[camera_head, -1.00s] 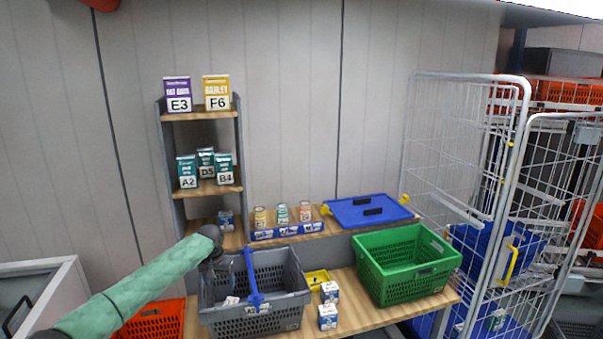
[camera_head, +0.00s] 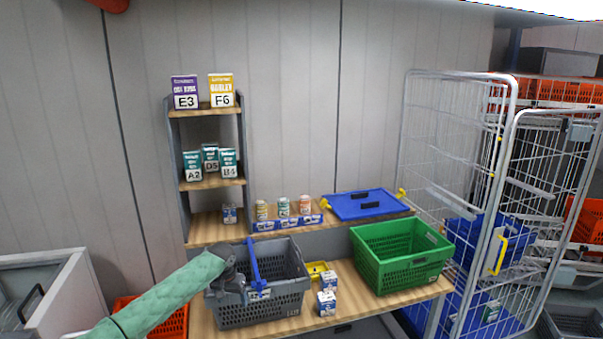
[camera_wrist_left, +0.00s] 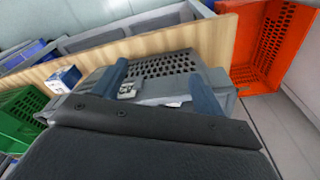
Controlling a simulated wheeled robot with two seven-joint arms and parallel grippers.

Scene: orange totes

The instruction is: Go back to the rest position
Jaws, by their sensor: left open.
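My left arm, in a green sleeve, comes in from the lower left of the head view. Its gripper (camera_head: 229,277) is at the left side of the grey basket (camera_head: 262,312), and its fingers are hard to make out there. In the left wrist view the two blue-grey fingers (camera_wrist_left: 160,88) stand wide apart with nothing between them. I cannot tell whether the gripper touches the basket. My right gripper does not show.
A green basket (camera_head: 400,275) and small white-blue boxes (camera_head: 326,302) stand on the wooden table (camera_head: 350,311). A shelf (camera_head: 212,183) with labelled boxes stands behind. A wire cage (camera_head: 450,140) is at the right. An orange tote (camera_head: 172,325) is at the lower left.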

